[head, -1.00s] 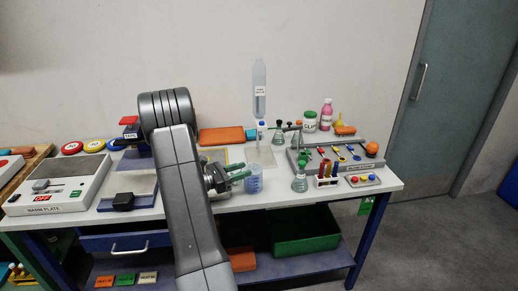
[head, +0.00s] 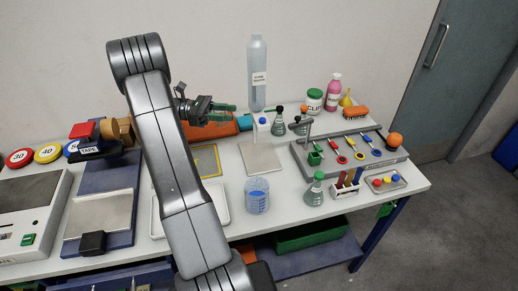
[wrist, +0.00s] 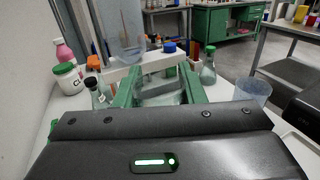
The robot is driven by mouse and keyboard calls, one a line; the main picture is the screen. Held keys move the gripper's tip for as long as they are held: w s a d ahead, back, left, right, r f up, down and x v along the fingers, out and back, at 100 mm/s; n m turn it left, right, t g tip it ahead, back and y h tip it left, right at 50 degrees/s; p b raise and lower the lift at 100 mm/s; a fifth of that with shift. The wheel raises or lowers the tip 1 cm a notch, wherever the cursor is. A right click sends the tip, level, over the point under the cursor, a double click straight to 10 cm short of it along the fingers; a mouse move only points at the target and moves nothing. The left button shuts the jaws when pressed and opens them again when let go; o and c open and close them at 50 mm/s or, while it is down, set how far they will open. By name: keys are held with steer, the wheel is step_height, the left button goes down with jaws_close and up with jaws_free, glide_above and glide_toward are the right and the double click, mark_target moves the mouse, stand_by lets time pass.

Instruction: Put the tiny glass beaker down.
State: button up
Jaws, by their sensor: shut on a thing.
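My gripper (head: 222,112) is above the back of the bench in the head view, left of the tall clear bottle (head: 257,75). In the wrist view its green fingers (wrist: 158,88) are shut on a small clear glass piece (wrist: 160,97), which I take for the tiny glass beaker. Its outline is faint between the fingers, and I cannot make it out in the head view. The gripper appears raised off the bench top. A yellow-edged grey mat (head: 206,160) lies in front of and below it, partly behind my arm.
A blue-marked clear beaker (head: 257,197) stands near the front, with a pale square plate (head: 262,157) behind it. Stoppered flasks (head: 279,124), a grey tool tray (head: 350,155) and a test-tube rack (head: 345,190) stand to the right. A white tray (head: 218,215) lies partly behind my arm.

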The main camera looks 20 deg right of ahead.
step_height(320, 180, down, 13)
steer(key=shift+s+r+p, duration=0.1)
steer(key=shift+r+p, duration=0.05)
steer(key=shift+p, duration=0.9)
steer(key=p+x, duration=0.3)
steer(key=x, duration=0.5)
steer(key=p+x, duration=0.1)
steer(key=x, duration=0.1)
steer(key=p+x, duration=0.1)
steer(key=x, duration=0.2)
steer(key=shift+s+d+f, duration=0.1)
steer(key=shift+f, duration=0.15)
steer(key=shift+f+p, duration=0.3)
steer(key=shift+f, duration=0.2)
steer(key=shift+f, duration=0.1)
